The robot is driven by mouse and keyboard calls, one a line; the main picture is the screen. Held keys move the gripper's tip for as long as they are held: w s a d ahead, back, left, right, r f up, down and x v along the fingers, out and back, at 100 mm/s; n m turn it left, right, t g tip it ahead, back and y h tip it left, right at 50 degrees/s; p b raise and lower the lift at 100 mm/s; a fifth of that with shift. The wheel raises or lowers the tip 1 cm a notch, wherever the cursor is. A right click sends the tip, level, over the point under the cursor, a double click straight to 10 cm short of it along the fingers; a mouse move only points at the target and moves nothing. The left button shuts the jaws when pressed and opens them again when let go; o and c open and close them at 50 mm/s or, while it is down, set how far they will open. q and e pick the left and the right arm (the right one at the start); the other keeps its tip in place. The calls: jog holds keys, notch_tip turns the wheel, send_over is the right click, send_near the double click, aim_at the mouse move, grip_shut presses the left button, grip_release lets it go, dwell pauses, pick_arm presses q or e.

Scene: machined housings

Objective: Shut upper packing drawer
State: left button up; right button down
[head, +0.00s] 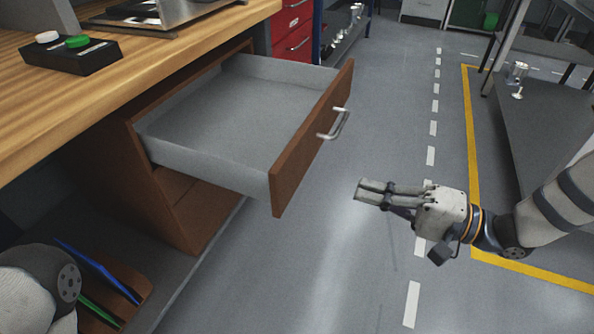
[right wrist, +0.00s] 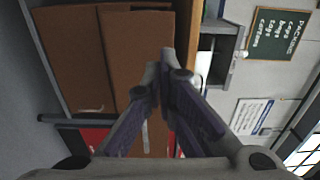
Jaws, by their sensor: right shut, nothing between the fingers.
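The upper packing drawer (head: 225,115) is pulled far out of the wooden bench in the head view. Its grey tray is empty, and its brown front (head: 312,140) carries a silver bar handle (head: 336,126). My right gripper (head: 360,190) is shut and empty, to the right of the drawer front and apart from it, pointing left. In the right wrist view the shut fingers (right wrist: 160,75) show in front of brown panels (right wrist: 137,60). My left gripper is out of view; only part of my left arm shows at the lower left.
The wooden benchtop (head: 130,85) holds a black box with a white and a green button (head: 75,55). A red cabinet (head: 292,35) stands beyond the drawer. Open grey floor (head: 385,120) lies right of the drawer. A grey shelf (head: 535,120) stands at the right.

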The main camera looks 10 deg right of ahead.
aim_at(287, 171)
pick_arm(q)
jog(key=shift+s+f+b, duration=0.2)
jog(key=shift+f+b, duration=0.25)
pick_arm(e)
jog(key=x, duration=1.2)
jog(key=shift+a, duration=0.1)
